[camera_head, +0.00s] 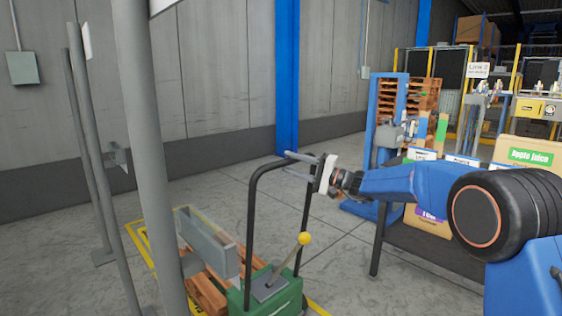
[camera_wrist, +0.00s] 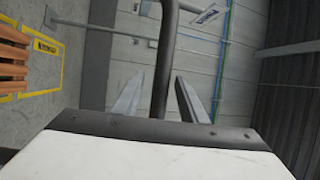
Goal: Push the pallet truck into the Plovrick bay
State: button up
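The pallet truck has a green body (camera_head: 272,297), a black hoop handle (camera_head: 252,205) and a lever with a yellow knob (camera_head: 304,238). A wooden pallet (camera_head: 205,294) lies low beside the green body. Yellow floor lines (camera_head: 137,238) run beyond and beside them; the truck's exact position relative to this outline is unclear. My gripper (camera_head: 287,165) is at the upper right of the handle. In the wrist view the black handle bar (camera_wrist: 163,65) runs between my two spread fingers, with gaps on both sides. A yellow floor label (camera_wrist: 46,45) there is too blurred to read surely.
A grey post (camera_head: 155,150) stands close in front at left, with thinner posts (camera_head: 85,130) beside it. A dark table (camera_head: 450,250) with cartons stands at right, under my arm. A blue rack with pallets (camera_head: 400,100) is behind.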

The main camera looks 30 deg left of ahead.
jog(key=d+f, duration=0.2)
jog(key=d, duration=0.9)
jog(key=shift+w, duration=0.25)
jog(key=shift+d, duration=0.1)
jog(key=s+d+f+h, duration=0.2)
jog(key=s+d+h, duration=0.6)
jog(key=s+d, duration=1.35)
jog(key=s+d+f+t+h, duration=0.2)
jog(key=s+d+f+h, duration=0.2)
jog(key=s+d, duration=0.4)
jog(key=s+d+f+m+t+h, duration=0.1)
jog(key=s+d+f+h, duration=0.3)
jog(key=d, duration=1.1)
jog(key=s+d+f+t+h, duration=0.2)
jog(key=s+d+f+h, duration=0.2)
jog(key=s+d, duration=0.7)
notch_tip(320, 180, down, 2)
jog(key=shift+s+d+f+t, duration=0.15)
jog(key=shift+s+d+t, duration=0.25)
jog(key=shift+d, duration=0.3)
